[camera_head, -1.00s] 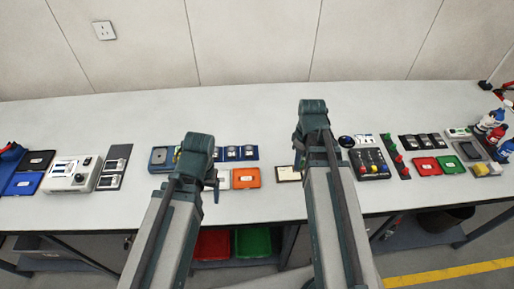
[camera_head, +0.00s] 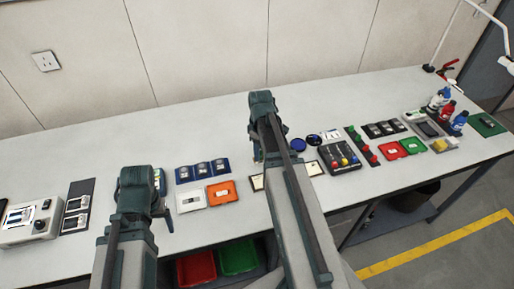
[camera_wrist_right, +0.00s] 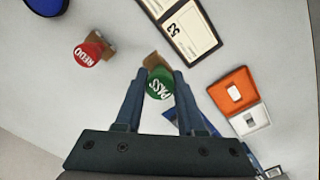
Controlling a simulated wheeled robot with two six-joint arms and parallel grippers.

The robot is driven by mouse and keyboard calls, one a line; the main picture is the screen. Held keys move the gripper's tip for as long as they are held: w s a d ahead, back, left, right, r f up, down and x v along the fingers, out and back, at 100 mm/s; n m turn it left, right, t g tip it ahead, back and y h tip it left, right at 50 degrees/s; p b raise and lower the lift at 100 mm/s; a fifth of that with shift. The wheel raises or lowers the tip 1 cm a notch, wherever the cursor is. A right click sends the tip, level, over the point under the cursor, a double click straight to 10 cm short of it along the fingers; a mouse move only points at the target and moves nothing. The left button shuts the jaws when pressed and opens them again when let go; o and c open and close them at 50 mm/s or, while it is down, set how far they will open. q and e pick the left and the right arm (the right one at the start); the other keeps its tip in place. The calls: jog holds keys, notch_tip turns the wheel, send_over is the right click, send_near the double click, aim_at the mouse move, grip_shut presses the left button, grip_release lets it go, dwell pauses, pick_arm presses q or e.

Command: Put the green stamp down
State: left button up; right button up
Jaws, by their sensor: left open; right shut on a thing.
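The green stamp, marked PASS (camera_wrist_right: 159,86), is between the two fingers of my right gripper (camera_wrist_right: 160,74) in the right wrist view, its round green top facing the camera. A brown part of it shows beyond the fingertips. I cannot tell whether its underside touches the table. In the head view my right gripper (camera_head: 257,150) is over the bench behind its own arm, and the stamp is hidden there. My left gripper (camera_head: 163,217) is open, over the front left of the bench; its fingertips show poorly.
A red stamp marked REDO (camera_wrist_right: 88,54) stands to the left in the wrist view. A framed card (camera_wrist_right: 186,28) lies above the gripper. An orange tray (camera_head: 222,192) and white tray (camera_head: 191,201) are nearby. The bench's back strip (camera_head: 200,130) is bare.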

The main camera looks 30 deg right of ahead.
pick_arm(q)
jog(key=shift+f, duration=0.3)
pick_arm(e)
jog(key=shift+w+d+f, duration=0.1)
jog(key=shift+w+d, duration=0.25)
jog(key=shift+w, duration=0.5)
jog(key=shift+w+d+f, duration=0.1)
jog(key=shift+w+d, duration=0.25)
jog(key=shift+w, duration=0.5)
jog(key=shift+w+d+f, duration=0.1)
jog(key=shift+w+d, duration=0.25)
jog(key=shift+w, duration=0.5)
pick_arm(q)
notch_tip(320, 180, down, 4)
jog(key=b, duration=0.4)
jog(key=shift+r, duration=0.2)
pick_arm(e)
jog(key=f, duration=0.3)
jog(key=shift+w+d+f, duration=0.15)
jog(key=shift+w+f, duration=0.15)
jog(key=shift+w, duration=0.05)
pick_arm(q)
jog(key=shift+f, duration=0.1)
pick_arm(e)
jog(key=shift+f, duration=0.1)
jog(key=o, duration=1)
jog(key=shift+o, duration=0.2)
